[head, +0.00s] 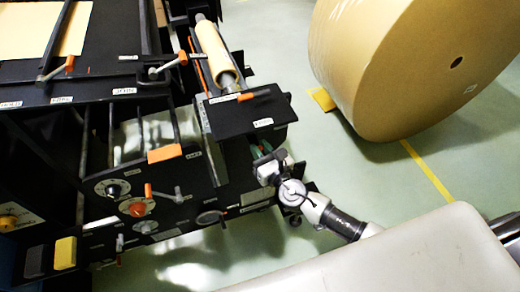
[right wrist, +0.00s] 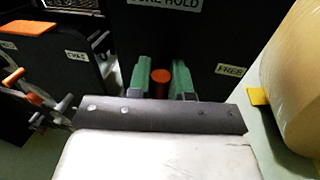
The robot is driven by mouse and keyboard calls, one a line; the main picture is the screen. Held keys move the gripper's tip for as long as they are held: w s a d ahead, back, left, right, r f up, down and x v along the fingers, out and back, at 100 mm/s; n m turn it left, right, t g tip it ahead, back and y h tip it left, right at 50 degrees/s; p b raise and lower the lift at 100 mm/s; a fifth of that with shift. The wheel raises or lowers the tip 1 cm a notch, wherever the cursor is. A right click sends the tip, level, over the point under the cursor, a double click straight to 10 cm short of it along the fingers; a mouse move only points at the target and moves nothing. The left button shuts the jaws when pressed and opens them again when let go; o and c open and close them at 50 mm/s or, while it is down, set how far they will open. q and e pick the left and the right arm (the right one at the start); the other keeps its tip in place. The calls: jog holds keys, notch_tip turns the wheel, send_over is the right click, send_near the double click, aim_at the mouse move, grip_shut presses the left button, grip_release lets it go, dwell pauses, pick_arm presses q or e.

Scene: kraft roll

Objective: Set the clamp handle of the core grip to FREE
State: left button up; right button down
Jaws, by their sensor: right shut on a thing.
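In the right wrist view, the orange end of the clamp handle (right wrist: 160,84) sits between the two green fingers of my right gripper (right wrist: 161,80), which is shut on it. A dark panel (right wrist: 205,42) stands behind it. A FREE label (right wrist: 230,70) is to the right of the handle. A label ending in HOLD (right wrist: 165,3) is above, partly cut off. In the head view my right gripper (head: 262,154) is at the machine's right end, below a black plate (head: 260,108); the clamp handle is hidden there. My left gripper is not in view.
A large brown paper roll (head: 400,60) stands on the floor at upper right, with a yellow chock (head: 322,100) beside it. Other orange handles (head: 165,153) and knobs are on the machine to the left. Green floor (head: 440,165) is clear between the machine and the roll.

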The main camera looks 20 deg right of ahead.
pick_arm(q)
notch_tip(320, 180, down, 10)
jog(key=b, duration=0.9)
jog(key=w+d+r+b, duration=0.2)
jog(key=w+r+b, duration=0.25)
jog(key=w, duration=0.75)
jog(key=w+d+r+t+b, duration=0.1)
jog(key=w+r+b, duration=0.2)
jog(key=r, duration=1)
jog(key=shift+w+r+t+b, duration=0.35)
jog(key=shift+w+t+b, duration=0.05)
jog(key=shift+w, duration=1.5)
pick_arm(e)
jog(key=shift+d+f+m+t+h, duration=0.45)
jog(key=shift+d+f+m+h, duration=0.1)
jog(key=shift+m, duration=2.8)
jog(key=shift+d+f+m+t+h, duration=0.4)
jog(key=shift+d+f+m+h, duration=0.15)
jog(key=shift+m, duration=2.75)
jog(key=shift+d+f+m+t+h, duration=0.5)
jog(key=shift+d+f+m, duration=0.1)
jog(key=shift+m, duration=2.75)
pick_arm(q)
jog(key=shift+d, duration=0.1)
pick_arm(e)
jog(key=c, duration=1.1)
grip_release()
jog(key=shift+o, duration=0.2)
